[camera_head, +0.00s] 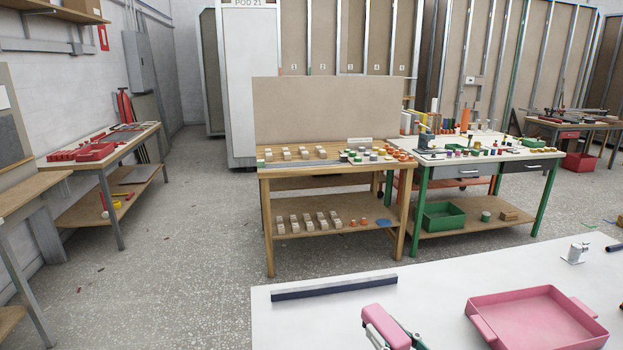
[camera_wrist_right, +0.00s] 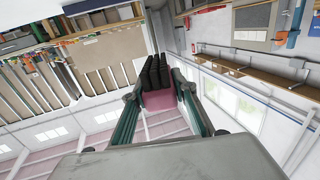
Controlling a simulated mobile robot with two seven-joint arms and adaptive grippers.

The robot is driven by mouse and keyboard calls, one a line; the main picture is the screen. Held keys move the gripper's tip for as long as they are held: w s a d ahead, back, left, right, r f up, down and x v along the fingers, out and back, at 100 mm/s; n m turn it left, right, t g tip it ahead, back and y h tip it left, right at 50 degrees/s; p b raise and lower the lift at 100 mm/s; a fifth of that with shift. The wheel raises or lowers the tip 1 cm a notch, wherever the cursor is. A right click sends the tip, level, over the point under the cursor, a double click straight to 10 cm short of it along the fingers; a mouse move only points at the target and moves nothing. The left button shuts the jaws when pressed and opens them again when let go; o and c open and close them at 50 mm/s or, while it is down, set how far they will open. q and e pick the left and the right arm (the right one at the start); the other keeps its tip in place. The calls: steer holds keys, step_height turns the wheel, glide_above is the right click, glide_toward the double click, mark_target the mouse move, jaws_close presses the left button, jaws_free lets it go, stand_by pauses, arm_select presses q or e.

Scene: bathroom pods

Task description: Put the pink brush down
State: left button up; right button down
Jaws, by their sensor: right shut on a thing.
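The pink brush (camera_head: 384,326) is at the lower middle of the head view, over or near the white tabletop (camera_head: 320,318). In the right wrist view the pink brush body (camera_wrist_right: 160,98) sits between the fingers of my right gripper (camera_wrist_right: 165,102), with black bristles pointing away from the palm. I cannot tell whether the brush touches the tabletop. My left gripper is not in view.
A pink tray (camera_head: 535,318) with handles stands on the white table to the right of the brush. A dark bar (camera_head: 334,287) lies along the far left edge. A small metal fixture (camera_head: 575,252) stands at the far right. The white surface left of the brush is clear.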

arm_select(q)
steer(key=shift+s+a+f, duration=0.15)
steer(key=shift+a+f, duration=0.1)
arm_select(e)
steer(key=s+d+f+m+h, duration=0.1)
steer(key=d+f+m+h, duration=0.1)
steer(key=d, duration=0.3)
steer(key=s+d+f+m+t+h, duration=0.1)
steer(key=s+d+f+m+h, duration=0.1)
steer(key=d+h, duration=0.3)
steer(key=shift+d+m+t, duration=0.3)
steer(key=shift+d+m, duration=0.05)
steer(key=shift+m, duration=0.15)
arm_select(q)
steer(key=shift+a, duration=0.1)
arm_select(e)
steer(key=shift+r, duration=0.1)
